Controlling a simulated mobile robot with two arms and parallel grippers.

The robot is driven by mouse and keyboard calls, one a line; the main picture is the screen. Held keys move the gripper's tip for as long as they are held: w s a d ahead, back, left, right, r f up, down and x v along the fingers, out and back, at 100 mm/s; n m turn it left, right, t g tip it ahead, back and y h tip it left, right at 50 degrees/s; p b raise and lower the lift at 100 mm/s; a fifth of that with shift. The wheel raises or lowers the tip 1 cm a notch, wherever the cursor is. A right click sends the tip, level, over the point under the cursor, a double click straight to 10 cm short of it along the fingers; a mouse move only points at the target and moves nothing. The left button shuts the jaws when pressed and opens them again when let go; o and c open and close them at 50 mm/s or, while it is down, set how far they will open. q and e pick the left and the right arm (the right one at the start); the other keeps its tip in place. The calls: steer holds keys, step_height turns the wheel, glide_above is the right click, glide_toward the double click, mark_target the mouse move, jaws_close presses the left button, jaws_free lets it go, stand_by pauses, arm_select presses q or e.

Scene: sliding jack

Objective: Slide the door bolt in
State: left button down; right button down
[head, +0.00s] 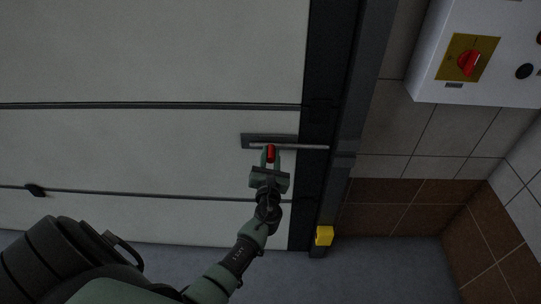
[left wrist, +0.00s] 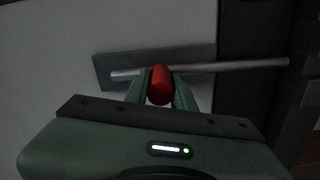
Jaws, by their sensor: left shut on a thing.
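The door bolt is a thin metal rod (head: 313,147) on a dark plate (head: 256,138) at the right edge of the light sectional door (head: 150,150). It has a red handle (head: 271,153). In the left wrist view the rod (left wrist: 235,67) runs right across the dark door edge toward the frame, and the red handle (left wrist: 160,85) points toward the camera. My left gripper (head: 271,158) is shut on the red handle, one finger on each side of it. Whether the rod's right end enters the frame is hard to tell. My right gripper is not in view.
The dark door frame (head: 345,150) stands just right of the bolt. A yellow block (head: 324,235) sits low on the frame. A white control box with a red switch (head: 468,63) hangs on the tiled wall at upper right. Grey floor (head: 390,270) lies below.

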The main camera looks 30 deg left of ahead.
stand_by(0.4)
arm_select(q)
steer(key=w+d, duration=0.1)
steer(key=d, duration=0.2)
steer(key=w+d, duration=0.1)
steer(key=shift+w+d, duration=0.35)
steer(key=c, duration=1.6)
jaws_free()
steer(key=o, duration=0.4)
steer(key=shift+w+d, duration=0.1)
steer(key=v, duration=0.8)
